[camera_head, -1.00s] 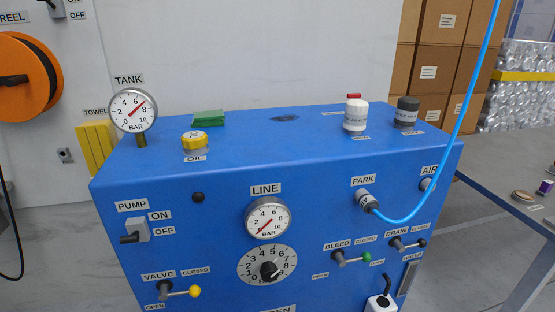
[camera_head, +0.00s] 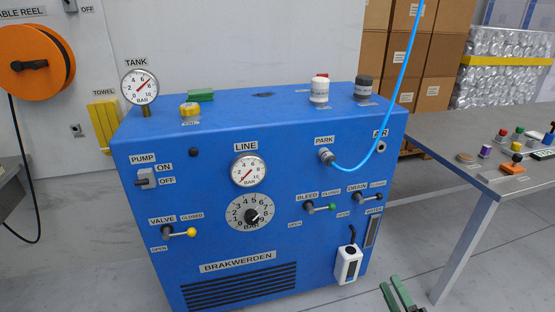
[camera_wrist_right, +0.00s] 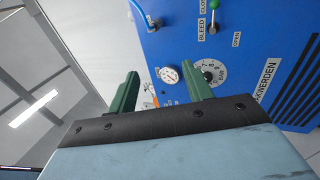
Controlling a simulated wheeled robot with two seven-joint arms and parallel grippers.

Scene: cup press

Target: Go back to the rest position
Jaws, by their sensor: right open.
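My right gripper (camera_head: 403,296) shows at the bottom right of the head view, its green fingers apart and empty. It is in front of the blue machine (camera_head: 150,215), low and near the machine's right end. In the right wrist view my right gripper (camera_wrist_right: 163,92) has its two green fingers spread with nothing between them. The machine's front with the line gauge (camera_wrist_right: 169,75) and dial (camera_wrist_right: 207,73) lies beyond them. My left gripper is not in either view.
A grey table (camera_head: 430,150) with several small parts stands to the right of the machine. A blue hose (camera_head: 402,85) runs from the PARK port upward. Floor is clear in front.

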